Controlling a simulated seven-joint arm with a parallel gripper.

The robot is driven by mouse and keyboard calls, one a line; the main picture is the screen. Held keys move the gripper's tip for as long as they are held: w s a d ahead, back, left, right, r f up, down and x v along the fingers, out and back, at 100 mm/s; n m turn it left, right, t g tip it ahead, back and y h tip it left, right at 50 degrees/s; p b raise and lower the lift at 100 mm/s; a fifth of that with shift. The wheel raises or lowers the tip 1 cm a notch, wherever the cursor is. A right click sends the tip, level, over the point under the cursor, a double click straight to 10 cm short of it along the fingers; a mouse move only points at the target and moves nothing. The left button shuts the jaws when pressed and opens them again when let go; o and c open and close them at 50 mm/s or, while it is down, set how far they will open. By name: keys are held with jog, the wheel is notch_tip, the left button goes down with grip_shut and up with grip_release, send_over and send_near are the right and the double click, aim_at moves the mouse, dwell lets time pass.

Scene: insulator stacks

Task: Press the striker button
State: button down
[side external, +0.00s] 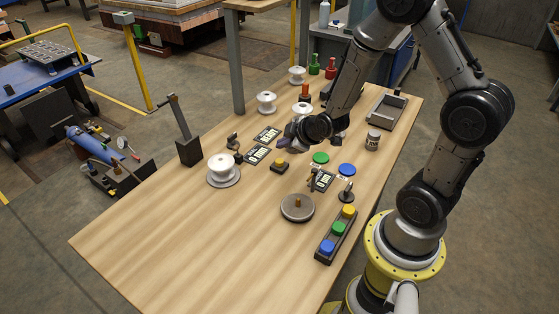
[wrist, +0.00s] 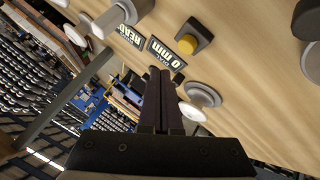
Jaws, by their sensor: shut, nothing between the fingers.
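A small black box with a yellow button (side external: 280,163) stands near the middle of the table. The same yellow button shows in the wrist view (wrist: 187,44), beyond my fingertips. No label marks it as the striker. My gripper (side external: 285,142) is just behind the button box in the side view, apart from it. In the wrist view my gripper (wrist: 160,75) has its two dark fingers together with nothing between them. The button's top is in clear view; I cannot tell the exact height of the fingers above the table.
Displays reading READY (wrist: 131,37) and 0 mm (wrist: 161,54) lie beside the button. White insulators (side external: 223,170) stand around the table. A strip of yellow, green and blue buttons (side external: 337,236), a round plate (side external: 297,208) and a grey tray (side external: 387,109) are nearby. The front left is clear.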

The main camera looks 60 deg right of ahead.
aim_at(283, 167)
jog(key=shift+f, duration=1.55)
jog(key=shift+f, duration=0.1)
dwell(0.8)
jog(key=shift+f, duration=0.3)
jog(key=shift+f, duration=0.6)
dwell(0.8)
dwell(0.3)
jog(key=shift+r, duration=1)
jog(key=shift+r, duration=0.1)
jog(key=shift+r, duration=2.45)
